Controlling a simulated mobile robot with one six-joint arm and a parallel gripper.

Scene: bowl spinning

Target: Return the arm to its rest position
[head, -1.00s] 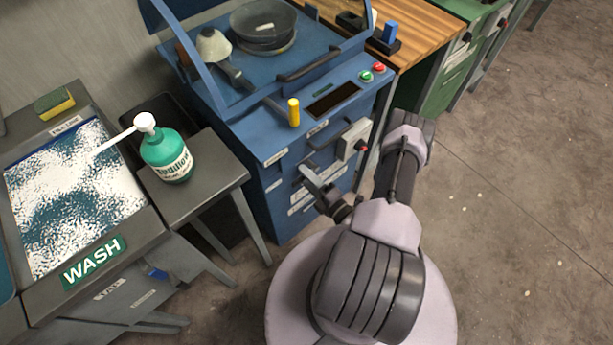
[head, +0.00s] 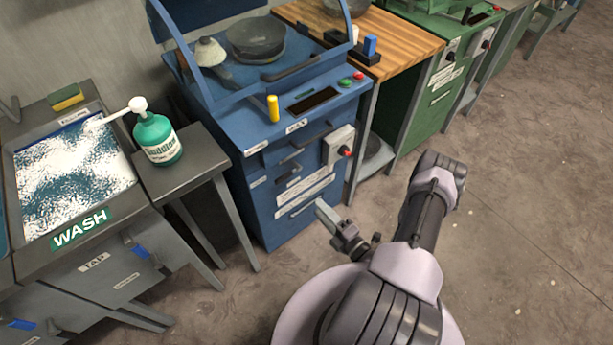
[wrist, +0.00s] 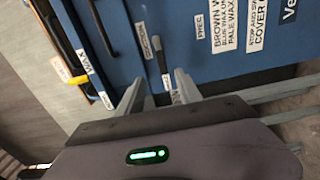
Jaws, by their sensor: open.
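My arm is folded over my base at the lower right of the head view. My gripper (head: 325,213) hangs in front of the blue machine (head: 300,150), clear of its lower drawers. In the wrist view my gripper (wrist: 158,88) shows two grey fingers spread apart with nothing between them. Behind them are the machine's blue front panel (wrist: 185,50), a dark handle and white labels. The fingers appear apart from the panel.
A wash sink (head: 75,180) and a small grey table (head: 190,165) with a green pump bottle (head: 157,138) stand at left. A wooden-topped bench (head: 400,40) and green cabinet (head: 435,100) stand behind at right. The floor (head: 520,180) at right is open.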

